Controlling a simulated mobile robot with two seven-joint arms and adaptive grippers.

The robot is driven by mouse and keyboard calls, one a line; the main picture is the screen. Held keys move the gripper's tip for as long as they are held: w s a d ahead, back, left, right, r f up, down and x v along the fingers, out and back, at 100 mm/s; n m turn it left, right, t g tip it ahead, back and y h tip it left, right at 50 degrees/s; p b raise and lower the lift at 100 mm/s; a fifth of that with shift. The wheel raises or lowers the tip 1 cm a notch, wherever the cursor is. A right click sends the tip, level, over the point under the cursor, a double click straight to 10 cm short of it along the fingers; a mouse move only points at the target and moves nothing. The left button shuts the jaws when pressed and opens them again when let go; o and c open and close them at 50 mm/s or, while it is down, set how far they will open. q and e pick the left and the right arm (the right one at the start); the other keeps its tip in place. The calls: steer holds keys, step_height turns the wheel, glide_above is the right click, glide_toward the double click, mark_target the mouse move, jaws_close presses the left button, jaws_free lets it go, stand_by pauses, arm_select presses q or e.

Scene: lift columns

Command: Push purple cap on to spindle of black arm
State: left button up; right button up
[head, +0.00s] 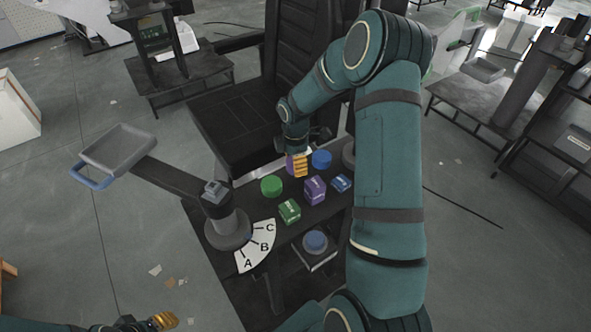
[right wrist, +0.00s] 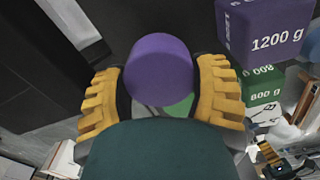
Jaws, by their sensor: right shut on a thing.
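The purple cap (right wrist: 160,68) is a short round cylinder between the yellow fingers of my right gripper (right wrist: 160,92) in the right wrist view. In the head view the right gripper (head: 300,166) is low over the dark bench, and the purple cap (head: 290,164) is mostly hidden behind its fingers. The black arm (head: 172,178) runs from a grey post to a tray at the left. The post's light-grey top (head: 215,191) stands left of the right gripper, well apart from it; no cap sits on it. My left gripper (head: 165,320) is at the bottom left, its opening unclear.
On the bench (head: 195,215) are a green cap (head: 271,187), a blue cap (head: 321,159), and purple (head: 315,190), green (head: 289,210) and blue (head: 341,183) blocks. An A-B-C dial (head: 262,238) fans out by the post.

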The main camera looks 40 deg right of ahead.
step_height(320, 180, up, 6)
steer(key=shift+f, duration=0.25)
steer(key=shift+r+p, duration=0.95)
steer(key=shift+r, duration=0.25)
steer(key=w+a+r+n+p, duration=0.1)
steer(key=a+r, duration=0.2)
steer(key=a, duration=0.3)
steer(key=a+r+n+p, duration=0.1)
steer(key=a+r+n, duration=0.1)
steer(key=a+r, duration=0.3)
step_height(320, 180, up, 6)
steer(key=n+p, duration=0.3)
glide_above(211, 186)
steer(key=shift+f, duration=0.15)
steer(key=shift+f+b, duration=0.55)
steer(key=shift+f, duration=0.55)
step_height(211, 186, down, 3)
steer(key=b, duration=0.3)
steer(key=shift+f, duration=0.15)
